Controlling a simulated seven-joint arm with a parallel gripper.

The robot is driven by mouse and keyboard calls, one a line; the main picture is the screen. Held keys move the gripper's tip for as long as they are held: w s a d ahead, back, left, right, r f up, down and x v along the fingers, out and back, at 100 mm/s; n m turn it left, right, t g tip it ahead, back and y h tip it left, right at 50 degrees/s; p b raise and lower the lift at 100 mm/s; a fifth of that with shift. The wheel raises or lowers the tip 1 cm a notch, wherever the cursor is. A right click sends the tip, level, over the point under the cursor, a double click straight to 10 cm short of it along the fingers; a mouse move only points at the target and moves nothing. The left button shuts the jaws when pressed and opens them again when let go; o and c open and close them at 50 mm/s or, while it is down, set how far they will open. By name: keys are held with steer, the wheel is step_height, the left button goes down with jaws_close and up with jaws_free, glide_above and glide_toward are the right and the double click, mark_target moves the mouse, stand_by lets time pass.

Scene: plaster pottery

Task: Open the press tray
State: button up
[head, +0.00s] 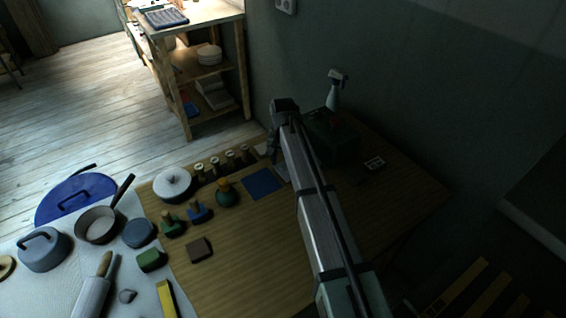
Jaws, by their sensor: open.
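A dark green, box-like machine (335,138) stands at the back of the wooden table, close to the wall, and looks like the press. A small red spot shows on its top. My arm crosses in front of its left side, so that part is hidden. Its tray cannot be made out, nor whether it is in or out. My gripper (277,158) hangs down at the far end of my arm, just left of the machine. It is open, small and dim; I see nothing held in it. I cannot tell whether it touches the machine.
A blue square (262,183) lies left of the gripper. Several small rollers or spools (222,161), a white lidded pot (174,184) and a green round pot (227,192) stand farther left. A spray bottle (333,95) stands behind the machine. The table's front middle is clear.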

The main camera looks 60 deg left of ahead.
step_height(320, 180, up, 12)
stand_by(0.5)
stand_by(0.4)
